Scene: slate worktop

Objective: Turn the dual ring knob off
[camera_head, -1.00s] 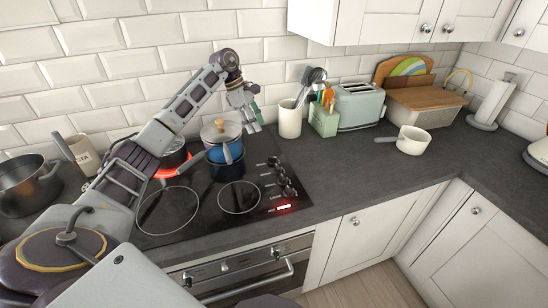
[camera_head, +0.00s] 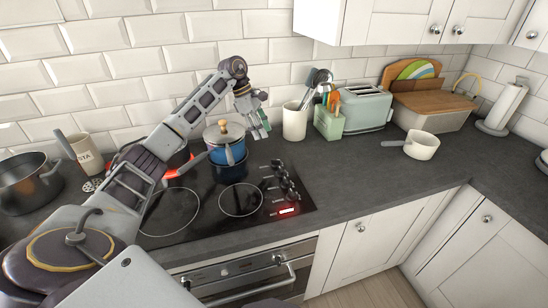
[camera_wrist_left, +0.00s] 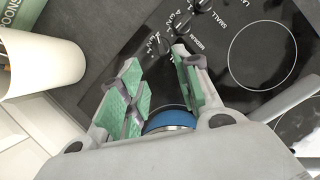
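The black cooktop knobs stand in a row on the right side of the glass cooktop (camera_head: 210,212); the rearmost knob (camera_head: 277,164) is nearest the gripper. Several knobs also show in the left wrist view, the closest one (camera_wrist_left: 159,44) lying just beyond the fingertips. Labels are partly readable there, but I cannot tell which is the dual ring knob. My left gripper (camera_head: 262,130) hangs above the back of the cooktop, right of the blue pot. In the left wrist view its green-padded fingers (camera_wrist_left: 155,62) are open and empty, apart from the knobs. My right gripper does not show.
A blue pot (camera_head: 227,156) with a lid stands behind the knobs' left side. A utensil cup (camera_head: 294,123) and toaster (camera_head: 366,108) stand right of the gripper.

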